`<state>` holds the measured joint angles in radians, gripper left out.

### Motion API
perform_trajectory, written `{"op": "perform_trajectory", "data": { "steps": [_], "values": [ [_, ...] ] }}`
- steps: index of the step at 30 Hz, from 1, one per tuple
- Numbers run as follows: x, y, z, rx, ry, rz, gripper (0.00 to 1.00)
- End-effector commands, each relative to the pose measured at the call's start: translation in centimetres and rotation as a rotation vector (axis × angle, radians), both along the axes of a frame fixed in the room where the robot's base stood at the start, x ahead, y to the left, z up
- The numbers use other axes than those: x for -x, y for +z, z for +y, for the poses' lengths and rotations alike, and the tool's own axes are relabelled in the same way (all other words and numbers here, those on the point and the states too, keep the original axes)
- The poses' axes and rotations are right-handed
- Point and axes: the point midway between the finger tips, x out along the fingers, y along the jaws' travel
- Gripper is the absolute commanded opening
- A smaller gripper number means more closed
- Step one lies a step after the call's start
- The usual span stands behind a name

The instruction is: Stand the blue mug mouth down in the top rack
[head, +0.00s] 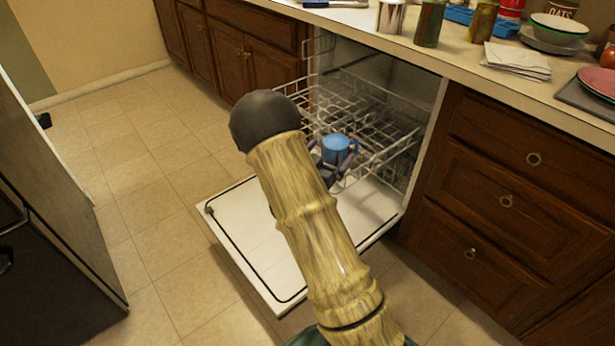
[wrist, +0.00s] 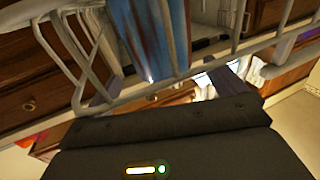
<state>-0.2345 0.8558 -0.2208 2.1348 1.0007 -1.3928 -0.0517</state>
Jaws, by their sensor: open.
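The blue mug (head: 336,146) is in the pulled-out top rack (head: 375,110) of the open dishwasher. It looks upright rather than on its side, but it is too small to tell which end is its mouth. My gripper (head: 333,158) is at the near side of the mug, with its fingers apart on either side of it. My arm hides part of the gripper. Contact between fingers and mug cannot be told.
The dishwasher door (head: 255,240) is folded down below the rack. White rack wires (wrist: 75,60) run close around the gripper. The counter (head: 470,60) above holds cans, a stack of bowls (head: 555,30) and napkins (head: 517,60). Drawers stand right; open floor lies left.

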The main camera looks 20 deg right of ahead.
Motion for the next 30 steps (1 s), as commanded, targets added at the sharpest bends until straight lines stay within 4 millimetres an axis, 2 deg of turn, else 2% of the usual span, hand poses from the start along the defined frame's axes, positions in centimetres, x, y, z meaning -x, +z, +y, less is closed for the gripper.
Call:
{"op": "perform_trajectory", "data": {
  "steps": [1, 15, 21, 30],
  "values": [
    [1.1, -2.2, 1.9, -0.036, 0.014, 0.041, 0.97],
    [6.8, -0.8, 8.3, -0.016, 0.006, 0.013, 0.97],
    [7.9, -0.6, 9.4, -0.011, 0.000, 0.005, 0.97],
    [7.9, -0.5, 9.6, -0.010, 0.001, 0.003, 0.97]
  ]
}}
